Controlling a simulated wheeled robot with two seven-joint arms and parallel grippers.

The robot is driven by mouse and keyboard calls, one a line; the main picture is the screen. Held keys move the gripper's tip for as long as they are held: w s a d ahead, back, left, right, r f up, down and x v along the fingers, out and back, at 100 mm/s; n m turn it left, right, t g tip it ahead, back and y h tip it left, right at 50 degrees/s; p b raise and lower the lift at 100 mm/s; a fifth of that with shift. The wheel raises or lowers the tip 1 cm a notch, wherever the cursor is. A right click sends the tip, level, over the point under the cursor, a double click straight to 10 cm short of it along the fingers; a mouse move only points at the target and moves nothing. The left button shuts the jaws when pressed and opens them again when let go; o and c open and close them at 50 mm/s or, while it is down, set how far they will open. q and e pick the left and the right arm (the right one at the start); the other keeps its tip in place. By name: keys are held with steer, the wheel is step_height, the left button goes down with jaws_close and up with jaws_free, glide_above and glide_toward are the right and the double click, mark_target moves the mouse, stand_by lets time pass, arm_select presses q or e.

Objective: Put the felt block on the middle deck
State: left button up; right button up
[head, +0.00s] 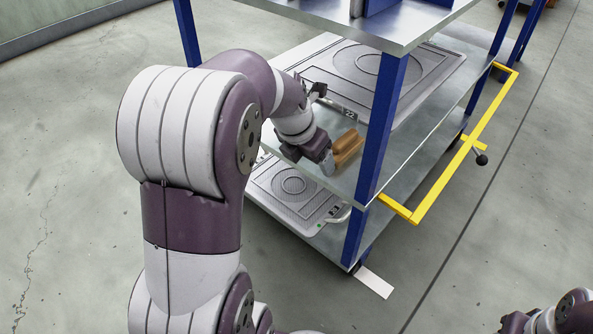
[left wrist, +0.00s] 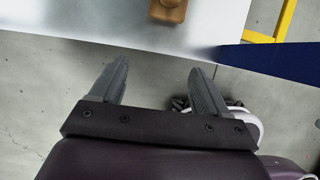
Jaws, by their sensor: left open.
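The felt block (head: 347,147), brown-orange, sits on the bare metal front part of the middle deck (head: 345,180), just left of the blue front post. In the left wrist view the block (left wrist: 168,10) is cut off by the top edge. My left gripper (head: 328,163) is open and empty at the deck's edge, close to the block but apart from it. In the left wrist view its two fingers (left wrist: 160,65) are spread, with floor between them and the block beyond the tips. My right gripper (head: 535,322) shows only partly at the bottom right corner.
Blue posts (head: 382,120) carry the rack's decks. A grey embossed tray (head: 375,72) lies further back on the middle deck, another (head: 290,190) on the lower deck. The top deck (head: 385,25) overhangs. A yellow rail (head: 465,150) juts out right. Floor left is clear.

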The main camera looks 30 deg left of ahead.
arm_select(q)
steer(key=s+d+f+m+g, duration=0.1)
steer(key=s+d+f+m, duration=0.1)
steer(key=m, duration=0.9)
steer(key=s+d+f+m+g, duration=0.1)
steer(key=s+d+f+m, duration=0.2)
steer(key=m, duration=0.9)
steer(key=s+d+f+m+g, duration=0.1)
steer(key=s+d+f+m, duration=0.2)
steer(key=s+d+m, duration=0.2)
steer(key=s+m, duration=0.3)
steer(key=m, duration=0.3)
steer(key=shift+s+d+f+m+y, duration=0.2)
steer(key=shift+s+d+m+y, duration=0.1)
steer(key=shift+m, duration=0.1)
